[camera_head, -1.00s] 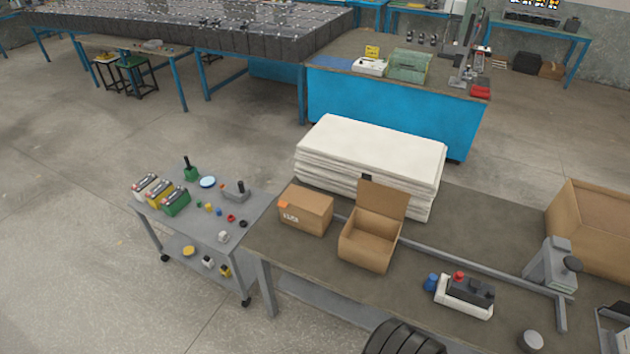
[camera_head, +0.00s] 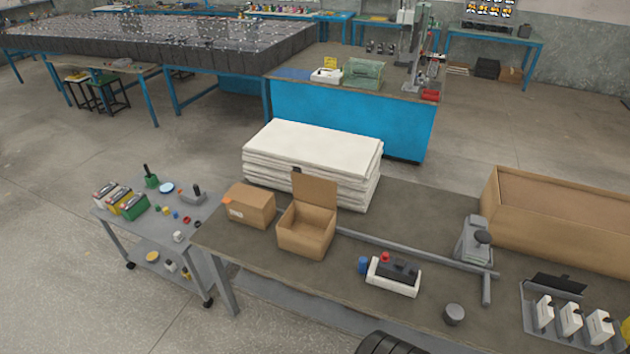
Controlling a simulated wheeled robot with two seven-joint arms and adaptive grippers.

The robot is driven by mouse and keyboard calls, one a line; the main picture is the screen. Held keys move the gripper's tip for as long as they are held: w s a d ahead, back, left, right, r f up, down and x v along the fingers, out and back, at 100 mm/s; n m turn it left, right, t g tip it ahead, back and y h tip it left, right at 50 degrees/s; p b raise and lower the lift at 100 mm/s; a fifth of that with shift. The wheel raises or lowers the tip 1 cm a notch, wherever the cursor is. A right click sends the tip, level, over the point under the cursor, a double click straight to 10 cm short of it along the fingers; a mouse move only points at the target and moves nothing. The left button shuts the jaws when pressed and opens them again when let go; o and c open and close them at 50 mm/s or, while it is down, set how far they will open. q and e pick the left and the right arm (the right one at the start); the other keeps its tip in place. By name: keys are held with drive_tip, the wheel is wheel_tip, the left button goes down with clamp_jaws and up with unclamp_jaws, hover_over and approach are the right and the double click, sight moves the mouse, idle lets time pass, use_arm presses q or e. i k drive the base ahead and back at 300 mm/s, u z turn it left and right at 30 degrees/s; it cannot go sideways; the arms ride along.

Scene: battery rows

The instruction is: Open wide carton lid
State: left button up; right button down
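A long, wide brown carton (camera_head: 565,245) stands at the right end of the workbench and runs out of the picture. Its top is framed by a rim; I cannot tell whether the brown area inside is a lid or the inside. A smaller brown carton (camera_head: 305,238) stands open at the middle left of the bench. Its lid (camera_head: 315,193) stands up at the back, and its inside looks empty. Left of it is a shut brown box (camera_head: 249,206) with an orange mark. Neither of my grippers is in view.
The workbench (camera_head: 310,275) also bears a grey rail (camera_head: 410,247), a grey clamp-like device (camera_head: 473,240), a white device (camera_head: 393,277), a grey knob (camera_head: 453,314) and a tray (camera_head: 533,322) of white items. A padded white stack (camera_head: 310,150) is behind. A cart (camera_head: 150,228) stands left.

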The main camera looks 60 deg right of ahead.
sight(320, 192)
drive_tip(key=z, duration=1.05)
drive_tip(key=i, duration=0.15)
